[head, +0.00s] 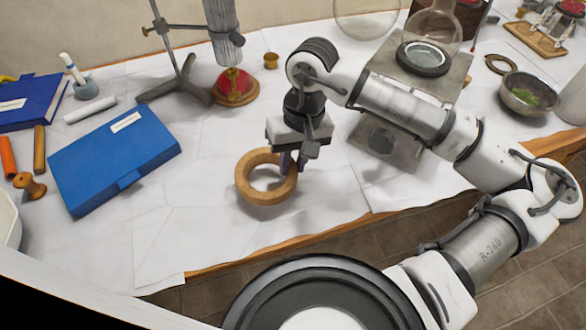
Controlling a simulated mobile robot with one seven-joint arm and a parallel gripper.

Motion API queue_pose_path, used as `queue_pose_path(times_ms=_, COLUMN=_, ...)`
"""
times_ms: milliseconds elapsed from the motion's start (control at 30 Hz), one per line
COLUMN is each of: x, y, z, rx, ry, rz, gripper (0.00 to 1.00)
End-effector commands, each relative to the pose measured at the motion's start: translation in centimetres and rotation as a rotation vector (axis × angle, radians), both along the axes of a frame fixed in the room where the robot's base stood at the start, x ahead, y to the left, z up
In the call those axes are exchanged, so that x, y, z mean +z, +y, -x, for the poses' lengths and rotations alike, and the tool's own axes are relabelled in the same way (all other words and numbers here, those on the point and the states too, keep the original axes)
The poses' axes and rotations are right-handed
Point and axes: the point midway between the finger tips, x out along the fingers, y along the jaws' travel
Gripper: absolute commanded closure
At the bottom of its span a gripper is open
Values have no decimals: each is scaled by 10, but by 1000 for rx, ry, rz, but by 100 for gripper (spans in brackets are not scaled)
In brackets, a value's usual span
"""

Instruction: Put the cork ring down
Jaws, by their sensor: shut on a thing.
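The cork ring (245,183) is a thick tan ring at the middle of the white-covered table, near its front edge. My gripper (291,164) points down at the ring's right side and is shut on its wall. The fingertips are partly hidden by the ring and the gripper body. The ring looks about level, and I cannot tell whether it touches the table or hangs just above it.
A blue box (115,160) lies to the left. A metal stand (180,85) and a red object on a round wooden base (235,88) are behind. A grey apparatus with a glass flask (432,40) stands at the back right. The table (215,225) is clear around the ring.

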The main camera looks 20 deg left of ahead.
Motion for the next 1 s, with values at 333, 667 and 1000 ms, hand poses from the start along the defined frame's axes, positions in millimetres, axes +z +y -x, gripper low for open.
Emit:
queue_pose_path(times_ms=333, x=-38, y=0, z=1, rx=1, ry=0, rz=-1, gripper=100)
queue_pose_path(times_ms=667, x=-41, y=0, z=0, rx=1, ry=0, rz=0, gripper=100)
queue_pose_path(times_ms=1000, x=-40, y=0, z=0, rx=0, ry=1, rz=1, gripper=57)
